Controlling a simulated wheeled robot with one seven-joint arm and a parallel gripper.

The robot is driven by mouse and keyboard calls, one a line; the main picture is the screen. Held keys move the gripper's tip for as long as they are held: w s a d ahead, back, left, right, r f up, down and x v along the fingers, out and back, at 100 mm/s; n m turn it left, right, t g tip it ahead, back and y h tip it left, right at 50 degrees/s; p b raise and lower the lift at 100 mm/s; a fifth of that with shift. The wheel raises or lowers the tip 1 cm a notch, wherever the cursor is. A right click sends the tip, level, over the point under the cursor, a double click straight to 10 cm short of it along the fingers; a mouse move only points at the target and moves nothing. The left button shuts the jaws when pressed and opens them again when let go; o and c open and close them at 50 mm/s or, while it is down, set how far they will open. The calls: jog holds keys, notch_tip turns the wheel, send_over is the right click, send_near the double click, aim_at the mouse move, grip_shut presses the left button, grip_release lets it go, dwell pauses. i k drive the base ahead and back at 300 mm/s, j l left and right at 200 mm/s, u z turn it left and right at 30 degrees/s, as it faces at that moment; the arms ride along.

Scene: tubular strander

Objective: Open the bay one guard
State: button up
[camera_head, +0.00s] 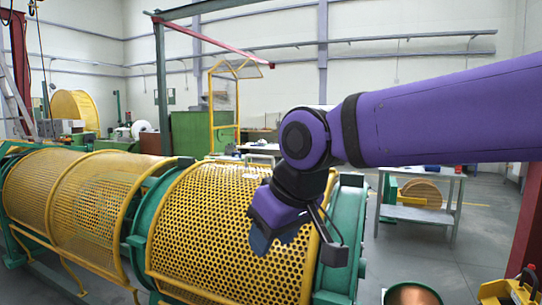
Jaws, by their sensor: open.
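A yellow perforated guard (205,225) with a yellow frame curves over the right-hand section of the green strander. It lies down over the machine and looks closed. I take it for the bay one guard, though no label is readable. My gripper (274,243) hangs from my purple arm in front of the guard's right part, pointing down. Its jaws are open, with nothing seen between them. My wrist and gripper hide part of the guard's upper right, and I cannot tell whether the fingers touch it. A dark block (334,255) shows by the guard's right edge.
More yellow mesh guards (95,195) cover the machine to the left. A grey workbench (420,212) stands at the right, with a wooden reel (420,192) near it. A copper-coloured round item (411,294) is at the bottom right. Floor between them is clear.

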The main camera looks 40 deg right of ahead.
aim_at(306, 279)
jog(key=i+j+z, duration=0.1)
jog(key=z, duration=0.3)
jog(key=i+j+z, duration=0.15)
jog(key=z, duration=0.2)
jog(key=i+j+z, duration=0.2)
jog(key=z, duration=0.2)
jog(key=i+j+z, duration=0.1)
jog(key=i+j, duration=0.25)
jog(key=j, duration=0.3)
jog(key=i+j+z, duration=0.15)
jog(key=j, duration=0.2)
jog(key=i+j+z, duration=0.1)
jog(key=j, duration=0.25)
jog(key=i+j, duration=0.25)
jog(key=j, duration=0.15)
jog(key=i+j+z, duration=0.15)
jog(key=j, duration=0.2)
jog(key=i+j, duration=0.1)
jog(key=j, duration=0.2)
jog(key=i+j, duration=0.15)
jog(key=j, duration=0.15)
